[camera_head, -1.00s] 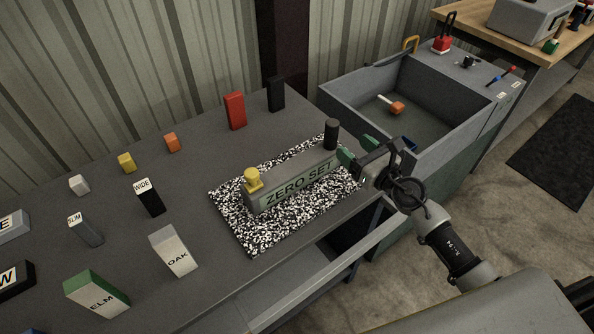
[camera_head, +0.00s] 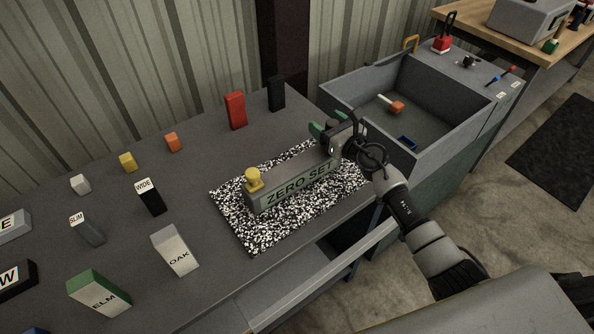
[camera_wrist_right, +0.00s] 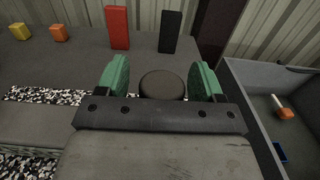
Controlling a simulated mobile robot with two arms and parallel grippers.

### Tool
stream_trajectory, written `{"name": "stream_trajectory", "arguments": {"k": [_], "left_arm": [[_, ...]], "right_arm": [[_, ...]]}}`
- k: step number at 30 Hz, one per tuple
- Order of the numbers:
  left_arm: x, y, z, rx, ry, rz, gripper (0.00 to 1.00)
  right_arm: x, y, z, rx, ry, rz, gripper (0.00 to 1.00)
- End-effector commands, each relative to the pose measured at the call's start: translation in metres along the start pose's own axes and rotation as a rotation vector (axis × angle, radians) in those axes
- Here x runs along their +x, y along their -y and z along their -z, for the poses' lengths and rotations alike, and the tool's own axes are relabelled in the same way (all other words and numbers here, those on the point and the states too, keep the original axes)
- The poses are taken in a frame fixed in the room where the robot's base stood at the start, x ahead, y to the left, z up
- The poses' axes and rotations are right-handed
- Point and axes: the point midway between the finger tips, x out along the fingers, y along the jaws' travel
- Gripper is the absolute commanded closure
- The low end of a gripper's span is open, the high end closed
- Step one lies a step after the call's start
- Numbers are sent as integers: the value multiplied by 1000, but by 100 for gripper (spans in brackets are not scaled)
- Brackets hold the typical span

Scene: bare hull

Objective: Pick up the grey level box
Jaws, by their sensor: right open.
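A long grey box (camera_head: 290,182) marked ZERO SET lies on a black-and-white speckled mat (camera_head: 236,222). A yellow knob (camera_head: 254,181) stands on its near-left end. A dark round post at its far-right end is mostly hidden by my right gripper (camera_head: 332,132) in the head view. In the right wrist view the post's round black top (camera_wrist_right: 163,85) sits between the two green fingers of my open right gripper (camera_wrist_right: 162,80), with gaps on both sides. My left gripper is not in view.
A red block (camera_head: 235,111) and a black block (camera_head: 276,94) stand behind the mat. Several small blocks, including OAK (camera_head: 175,250) and ELM (camera_head: 98,293), stand at left. A grey open bin (camera_head: 450,130) adjoins the table at right.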

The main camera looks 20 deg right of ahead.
Motion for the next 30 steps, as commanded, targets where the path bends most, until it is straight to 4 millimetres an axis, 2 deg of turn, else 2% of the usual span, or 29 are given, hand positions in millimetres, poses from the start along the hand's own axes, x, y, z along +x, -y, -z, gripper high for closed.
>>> {"name": "stream_trajectory", "arguments": {"k": [3,16,30], "left_arm": [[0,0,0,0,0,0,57],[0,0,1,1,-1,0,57],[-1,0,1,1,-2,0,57]], "right_arm": [[0,0,0,0,0,0,33],[-1,0,0,0,0,1,98],[0,1,-3,3,4,2,100]]}}
